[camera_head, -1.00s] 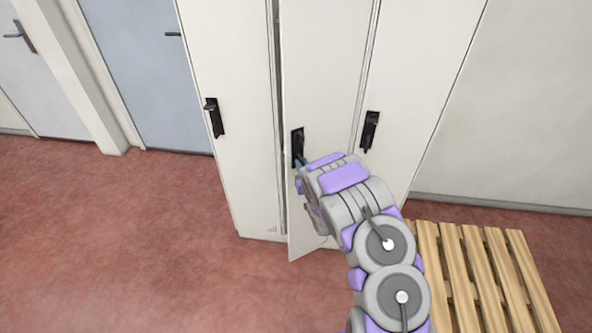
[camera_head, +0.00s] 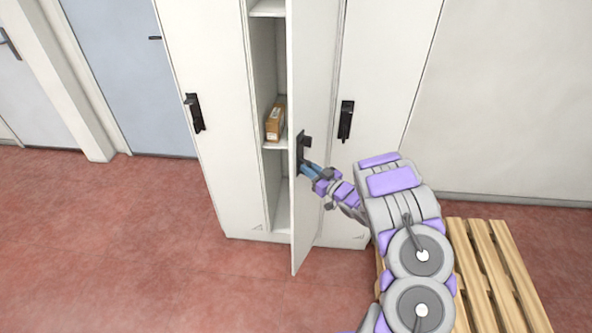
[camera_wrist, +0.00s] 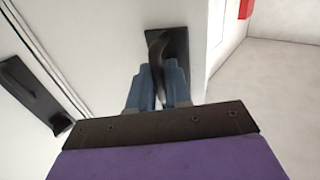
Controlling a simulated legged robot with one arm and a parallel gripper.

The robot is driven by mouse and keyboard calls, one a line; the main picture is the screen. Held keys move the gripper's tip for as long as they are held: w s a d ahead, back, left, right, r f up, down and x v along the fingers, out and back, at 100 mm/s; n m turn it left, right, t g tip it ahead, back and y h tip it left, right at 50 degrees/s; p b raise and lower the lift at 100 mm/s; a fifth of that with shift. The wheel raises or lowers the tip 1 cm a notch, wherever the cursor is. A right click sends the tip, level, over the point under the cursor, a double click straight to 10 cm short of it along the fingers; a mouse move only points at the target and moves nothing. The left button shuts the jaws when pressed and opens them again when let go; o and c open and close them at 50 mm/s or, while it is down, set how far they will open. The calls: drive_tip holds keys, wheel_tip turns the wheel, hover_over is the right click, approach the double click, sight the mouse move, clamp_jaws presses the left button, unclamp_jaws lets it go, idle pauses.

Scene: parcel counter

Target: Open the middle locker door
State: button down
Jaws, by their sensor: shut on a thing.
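The middle locker door (camera_head: 314,90) stands ajar, swung outward with its hinge side at the right. Its black handle (camera_head: 301,155) is on the door's outer face; in the wrist view the handle (camera_wrist: 158,44) shows as a curved lever on a dark plate. My gripper (camera_head: 311,170) is at this handle, and its blue fingers (camera_wrist: 158,88) are closed around the lever. Through the gap I see the locker's inside, with a shelf (camera_head: 272,144) and a brown parcel (camera_head: 275,122) on it.
The left locker door (camera_head: 205,60) and the right locker door (camera_head: 385,60) are shut, each with a black handle. A wooden pallet (camera_head: 490,270) lies on the floor at the lower right. The red floor (camera_head: 150,250) in front and to the left is clear.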

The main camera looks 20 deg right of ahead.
drive_tip(key=s+d, duration=0.3)
drive_tip(key=d, duration=0.2)
drive_tip(key=shift+s+r, duration=0.15)
drive_tip(key=shift+r, duration=0.05)
drive_tip(key=shift+d, duration=0.15)
drive_tip(key=c, duration=1.4)
unclamp_jaws()
drive_tip(key=shift+c, duration=0.2)
drive_tip(key=shift+o, duration=0.7)
drive_tip(key=shift+d+f, duration=0.15)
drive_tip(key=shift+a, duration=0.25)
drive_tip(key=p+v, duration=0.1)
drive_tip(key=v, duration=1.6)
drive_tip(key=shift+s+d+p, duration=0.15)
drive_tip(key=shift+d+p, duration=0.05)
drive_tip(key=shift+p, duration=0.1)
drive_tip(key=shift+f, duration=0.15)
